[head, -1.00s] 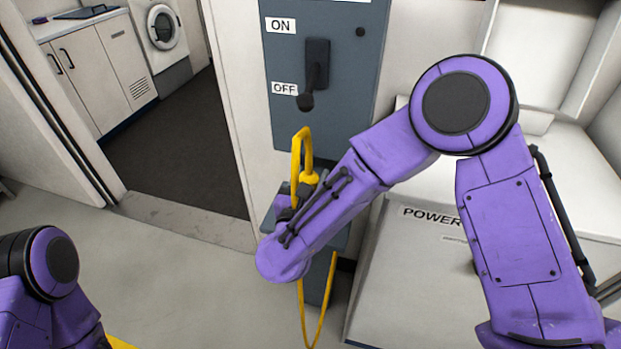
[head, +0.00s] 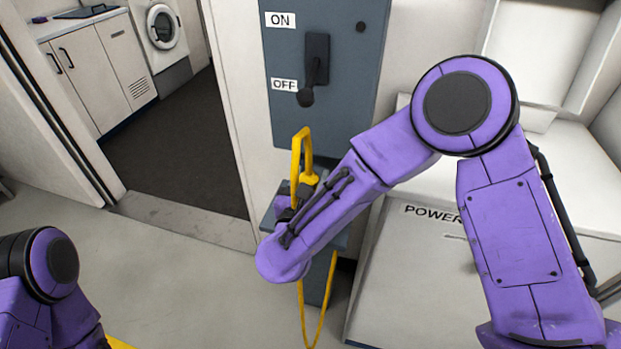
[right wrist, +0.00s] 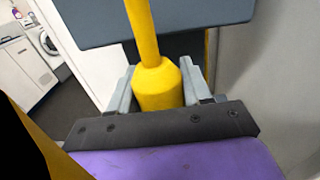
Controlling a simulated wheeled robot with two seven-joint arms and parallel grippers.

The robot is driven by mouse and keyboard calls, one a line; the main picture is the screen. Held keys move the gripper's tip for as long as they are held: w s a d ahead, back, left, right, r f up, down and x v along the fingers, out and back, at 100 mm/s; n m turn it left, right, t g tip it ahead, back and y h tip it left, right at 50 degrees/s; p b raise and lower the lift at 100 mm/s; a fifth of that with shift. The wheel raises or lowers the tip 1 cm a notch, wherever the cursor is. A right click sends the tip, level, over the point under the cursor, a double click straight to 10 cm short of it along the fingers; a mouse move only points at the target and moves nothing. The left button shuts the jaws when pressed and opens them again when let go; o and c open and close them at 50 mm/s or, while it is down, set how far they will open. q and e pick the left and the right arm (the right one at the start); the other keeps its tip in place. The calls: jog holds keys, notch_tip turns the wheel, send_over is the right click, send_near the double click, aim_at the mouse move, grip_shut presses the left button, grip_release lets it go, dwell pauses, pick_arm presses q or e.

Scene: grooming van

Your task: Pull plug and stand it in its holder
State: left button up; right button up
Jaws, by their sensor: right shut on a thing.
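The yellow plug (head: 309,178) is below the switch panel, with its thick yellow cable bending up in a narrow loop. In the right wrist view the plug (right wrist: 157,87) stands upright between the grey fingers of my right gripper (right wrist: 160,92), which is shut on it. In the head view my purple wrist hides most of that gripper. A blue-grey fixture (head: 338,240) lies around and below the plug. The plug's lower end is hidden, so I cannot tell whether it sits in a socket or holder. My left gripper is out of view; only its arm shows at lower left.
The blue-grey switch panel (head: 345,110) has a black lever (head: 310,80) pointing down at OFF. Thin yellow cable (head: 322,315) hangs below the fixture. A pale cabinet marked POWER (head: 395,270) stands at right. Open floor (head: 180,270) lies to the left, before a doorway.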

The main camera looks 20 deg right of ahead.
jog(key=shift+f, duration=0.3)
jog(key=o, duration=1.3)
